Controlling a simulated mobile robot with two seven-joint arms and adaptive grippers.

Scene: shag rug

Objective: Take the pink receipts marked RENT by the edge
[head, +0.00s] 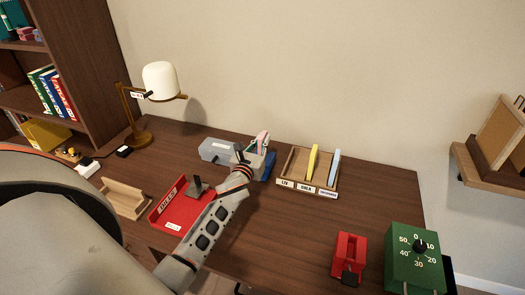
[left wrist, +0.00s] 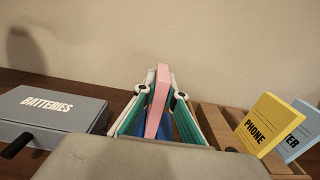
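The pink receipts (head: 262,137) stand nearly upright, close to a blue object (head: 268,170) whose shape is mostly hidden behind my gripper. In the left wrist view the pink receipts (left wrist: 157,100) appear edge-on, tilted slightly, between the two fingers. No RENT marking is readable. My left gripper (head: 257,155) reaches around them with green-lined fingers on either side; in the left wrist view the gripper (left wrist: 161,98) shows blue between the receipts and the right finger, so it is not closed on them. The left finger is very near or touching them. My right gripper is not in view.
A grey BATTERIES box (left wrist: 50,110) is left of the gripper. A wooden sorter (head: 287,168) with yellow and blue cards is right. A red tray (head: 175,213), lamp (head: 160,80), red device (head: 350,255) and green timer box (head: 413,255) also stand on the desk (head: 385,190).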

